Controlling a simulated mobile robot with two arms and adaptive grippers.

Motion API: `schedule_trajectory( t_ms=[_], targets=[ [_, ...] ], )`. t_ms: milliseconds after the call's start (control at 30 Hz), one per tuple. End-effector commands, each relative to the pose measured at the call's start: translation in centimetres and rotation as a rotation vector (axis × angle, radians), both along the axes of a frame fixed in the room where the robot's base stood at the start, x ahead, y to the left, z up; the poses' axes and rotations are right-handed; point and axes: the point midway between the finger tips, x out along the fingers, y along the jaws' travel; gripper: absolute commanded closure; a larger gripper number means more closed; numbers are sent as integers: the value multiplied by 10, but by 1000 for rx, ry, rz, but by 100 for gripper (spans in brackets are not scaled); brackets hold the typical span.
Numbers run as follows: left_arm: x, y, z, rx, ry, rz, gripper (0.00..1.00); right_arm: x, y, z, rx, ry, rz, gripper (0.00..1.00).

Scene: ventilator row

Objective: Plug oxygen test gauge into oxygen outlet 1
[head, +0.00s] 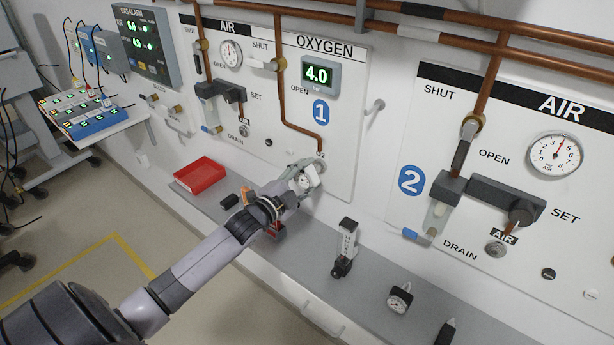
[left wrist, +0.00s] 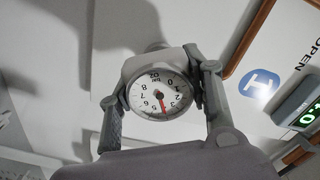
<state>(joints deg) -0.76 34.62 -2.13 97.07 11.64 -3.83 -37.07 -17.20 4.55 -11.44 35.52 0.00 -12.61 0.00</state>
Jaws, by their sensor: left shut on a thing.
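The oxygen test gauge (left wrist: 157,94) is a round white dial in a grey housing between my left gripper's (left wrist: 160,85) fingers. It appears upside down in the left wrist view, its red needle well off zero, near 4. In the head view my left gripper (head: 303,178) is shut on the gauge, close against the wall panel below the OXYGEN side. Oxygen outlet 1 (head: 320,164) is at the lower end of the copper pipe under the blue 1 sign, mostly hidden by the gripper and gauge. The joint between gauge and outlet is not clearly visible. My right gripper is not in view.
The grey shelf (head: 290,258) below carries a red tray (head: 201,174), a flowmeter (head: 345,248), another gauge (head: 400,297) and small black items. The oxygen display (head: 318,75) reads 4.0. The AIR panel 2 (head: 420,120) stands to the right.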

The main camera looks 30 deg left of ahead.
Motion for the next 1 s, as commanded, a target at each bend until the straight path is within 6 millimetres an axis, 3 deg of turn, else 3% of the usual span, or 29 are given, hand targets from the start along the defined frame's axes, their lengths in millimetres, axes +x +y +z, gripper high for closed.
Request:
schedule_trajectory(
  t_ms=[133, 167, 200, 500, 833, 1000],
  targets=[
    [0, 0, 1, 0, -3, -1, 99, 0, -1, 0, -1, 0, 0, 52],
    [0, 0, 1, 0, -3, -1, 53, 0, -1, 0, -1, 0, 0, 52],
    [0, 0, 1, 0, -2, -1, 50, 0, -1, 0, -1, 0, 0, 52],
    [0, 0, 0, 0, -1, 0, 31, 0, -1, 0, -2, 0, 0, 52],
    [-3, 0, -1, 0, 2, 0, 31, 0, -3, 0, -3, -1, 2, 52],
    [-22, 1, -2, 1, 4, 0, 31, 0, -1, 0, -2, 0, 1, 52]
  ],
)
